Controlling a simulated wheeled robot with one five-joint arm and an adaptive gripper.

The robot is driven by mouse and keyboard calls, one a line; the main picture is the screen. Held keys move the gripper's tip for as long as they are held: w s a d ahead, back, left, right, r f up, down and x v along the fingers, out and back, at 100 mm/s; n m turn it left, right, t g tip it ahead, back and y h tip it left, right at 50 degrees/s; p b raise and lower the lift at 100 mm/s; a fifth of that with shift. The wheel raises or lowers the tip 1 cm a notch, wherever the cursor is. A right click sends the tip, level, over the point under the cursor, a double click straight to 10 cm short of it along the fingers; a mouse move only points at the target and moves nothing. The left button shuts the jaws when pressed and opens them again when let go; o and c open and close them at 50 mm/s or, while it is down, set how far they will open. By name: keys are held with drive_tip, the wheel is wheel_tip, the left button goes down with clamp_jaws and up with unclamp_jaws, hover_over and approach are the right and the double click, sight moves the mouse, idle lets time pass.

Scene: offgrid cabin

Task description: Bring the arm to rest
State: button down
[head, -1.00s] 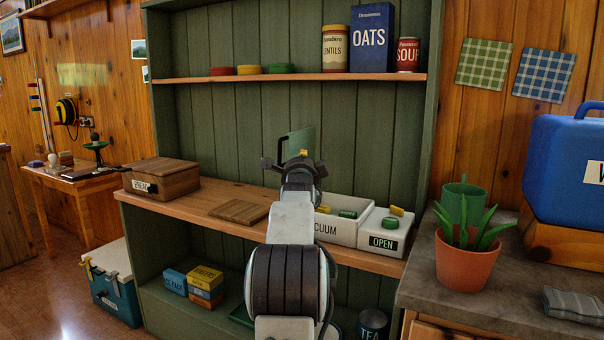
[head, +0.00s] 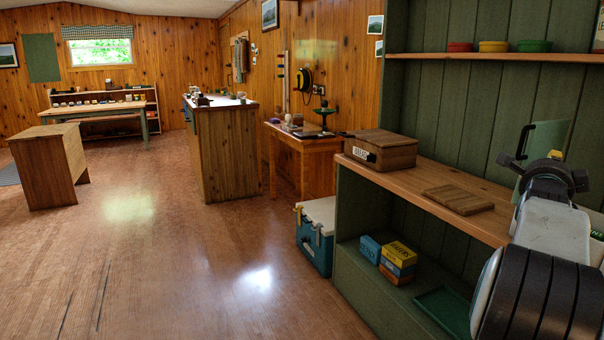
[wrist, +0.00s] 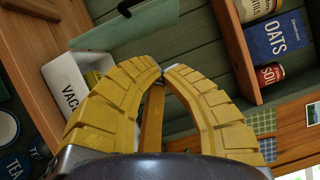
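My arm (head: 545,235) reaches forward at the right side of the head view, in front of the green hutch. My gripper (head: 554,155) is at its far end, above the hutch's counter, mostly hidden behind the wrist. In the wrist view, the two yellow fingers of my gripper (wrist: 163,71) curve together and their tips meet. I see no object held at the tips. A narrow orange-brown strip shows between the fingers; I cannot tell what it is.
The hutch counter (head: 430,205) holds a wooden bread box (head: 381,149) and a board (head: 458,199). A white vacuum bin (wrist: 75,85) and oats box (wrist: 276,43) show in the wrist view. A cooler (head: 316,235) stands beside the hutch. Open floor (head: 180,260) lies left.

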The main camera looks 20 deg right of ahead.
drive_tip(key=w+a+n+y+p, duration=0.3)
drive_tip(key=a+n+p, duration=0.2)
drive_tip(key=a, duration=0.5)
drive_tip(key=w+a+n+t+y+p, duration=0.1)
drive_tip(key=w+a+n+y+p, duration=0.35)
drive_tip(key=a, duration=0.55)
drive_tip(key=w+a+n+y+p, duration=0.35)
drive_tip(key=a+n, duration=0.25)
drive_tip(key=a, duration=0.5)
drive_tip(key=s+a+f+n+g+y+p, duration=0.1)
drive_tip(key=s+a+n+y+p, duration=0.1)
drive_tip(key=s+a+n+p, duration=0.35)
drive_tip(key=s+a+n+g+y+p, duration=0.1)
drive_tip(key=s+a+n+p, duration=0.1)
drive_tip(key=a, duration=0.7)
drive_tip(key=s+a+f+n+g+y+p, duration=0.2)
drive_tip(key=s+a+n+g+p, duration=0.2)
drive_tip(key=s+a+n, duration=0.5)
drive_tip(key=s+p, duration=0.1)
drive_tip(key=s, duration=0.3)
drive_tip(key=shift+s+a+f+y+p, duration=0.2)
drive_tip(key=shift+a+f+y+p, duration=0.1)
drive_tip(key=shift+f+y, duration=0.1)
drive_tip(key=shift+d, duration=0.1)
